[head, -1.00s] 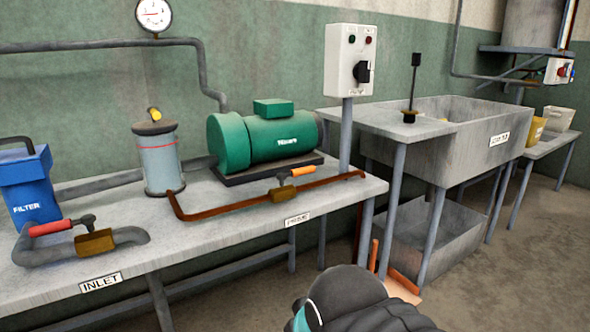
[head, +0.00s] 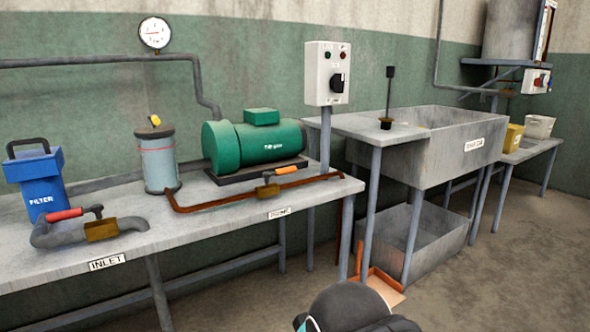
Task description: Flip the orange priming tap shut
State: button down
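The orange priming tap (head: 286,171) is on a thin copper-brown pipe along the front of the bench, before the green pump. Its orange lever points right, roughly along the pipe, above a small brass body (head: 267,190). A clear priming pot (head: 160,165) with a yellow-handled top stands left of the tap, at the pipe's left end. My gripper is out of view. Only a dark rounded part of my arm shows at the bottom edge, in front of the bench and apart from the tap.
The green pump (head: 252,142) sits behind the tap. A switch box (head: 326,73) on a post stands right of it. A red-handled inlet valve (head: 101,228) and blue filter (head: 40,185) are at left. A concrete sink (head: 450,150) is at right. Space above the bench front is clear.

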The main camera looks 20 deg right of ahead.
aim_at(267, 175)
jog(key=k, duration=0.1)
jog(key=z, duration=0.7)
jog(key=i, duration=0.6)
jog(key=u, duration=0.45)
